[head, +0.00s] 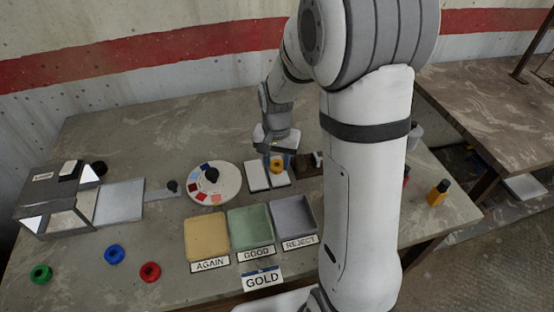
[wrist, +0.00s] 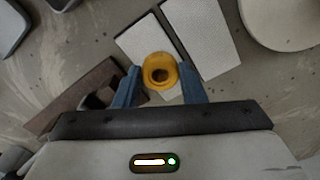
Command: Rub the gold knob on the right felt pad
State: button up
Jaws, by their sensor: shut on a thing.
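My gripper (head: 277,158) is shut on the gold knob (head: 276,166), a ring-like yellow piece. In the wrist view the knob (wrist: 159,70) sits between my two blue fingers (wrist: 158,84). It is over the right felt pad (head: 280,181), a white rectangle. That pad (wrist: 137,42) shows behind the knob in the wrist view. The left felt pad (head: 257,177) lies beside it and is bare; it also shows in the wrist view (wrist: 200,38). I cannot tell whether the knob touches the right pad.
A brown wooden block (head: 308,167) lies right of the pads, and a round colour-marked disc (head: 229,190) left of them. Yellow (head: 206,238), green (head: 250,228) and grey (head: 292,217) trays stand in front. Green, blue and red rings lie front left.

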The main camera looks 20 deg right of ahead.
jog(key=shift+r, duration=0.1)
grip_shut()
jog(key=shift+r+p, duration=1.1)
jog(key=shift+r, duration=0.3)
jog(key=o, duration=0.6)
grip_release()
jog(key=shift+c, duration=0.2)
grip_shut()
jog(key=shift+f, duration=0.2)
jog(key=shift+f+b, duration=0.95)
jog(key=shift+f, duration=0.1)
